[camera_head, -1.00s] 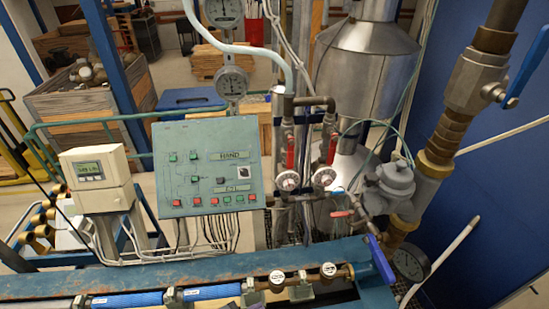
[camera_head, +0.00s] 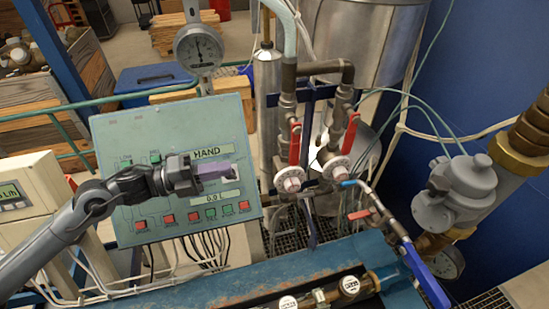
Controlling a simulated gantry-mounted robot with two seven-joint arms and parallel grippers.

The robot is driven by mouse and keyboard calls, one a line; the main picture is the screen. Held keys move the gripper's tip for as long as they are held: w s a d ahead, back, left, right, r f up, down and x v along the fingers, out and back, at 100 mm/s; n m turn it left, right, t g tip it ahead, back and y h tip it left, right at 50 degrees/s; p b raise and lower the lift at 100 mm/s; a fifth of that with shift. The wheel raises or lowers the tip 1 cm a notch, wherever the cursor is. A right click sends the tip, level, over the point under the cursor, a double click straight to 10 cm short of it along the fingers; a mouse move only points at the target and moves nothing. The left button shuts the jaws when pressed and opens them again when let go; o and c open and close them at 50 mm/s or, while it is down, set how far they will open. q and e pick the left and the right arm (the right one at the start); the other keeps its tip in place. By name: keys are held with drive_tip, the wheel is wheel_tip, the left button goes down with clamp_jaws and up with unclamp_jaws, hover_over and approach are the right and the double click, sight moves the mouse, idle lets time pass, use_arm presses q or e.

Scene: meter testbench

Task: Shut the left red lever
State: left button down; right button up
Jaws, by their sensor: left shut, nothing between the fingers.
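The left red lever (camera_head: 295,143) stands near upright on the left vertical pipe, above a round white-faced meter (camera_head: 289,180). A second red lever (camera_head: 351,133) sits to its right on the neighbouring pipe, tilted slightly. My left gripper (camera_head: 222,172) comes in from the left, in front of the green control panel (camera_head: 125,190). It is shut and empty, pointing right toward the left lever, with a clear gap between them. My right gripper is not in view.
A small red handle (camera_head: 358,215) and a blue handle (camera_head: 428,278) lie right of the pipes. A pressure gauge (camera_head: 198,46) stands above the panel. A blue bench beam (camera_head: 240,275) runs along the front. A grey valve body (camera_head: 460,190) is at right.

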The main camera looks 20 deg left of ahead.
use_arm(q)
drive_tip(key=p, duration=0.6)
hover_over(286, 158)
drive_tip(key=s, duration=0.6)
drive_tip(key=shift+w+a+r, duration=0.1)
drive_tip(key=shift+w+a, duration=0.1)
drive_tip(key=shift+a, duration=0.05)
drive_tip(key=d+b, duration=0.1)
drive_tip(key=b, duration=0.2)
drive_tip(key=w+d+f+t+h+b, duration=0.1)
drive_tip(key=b, duration=0.2)
drive_tip(key=shift+w, duration=0.2)
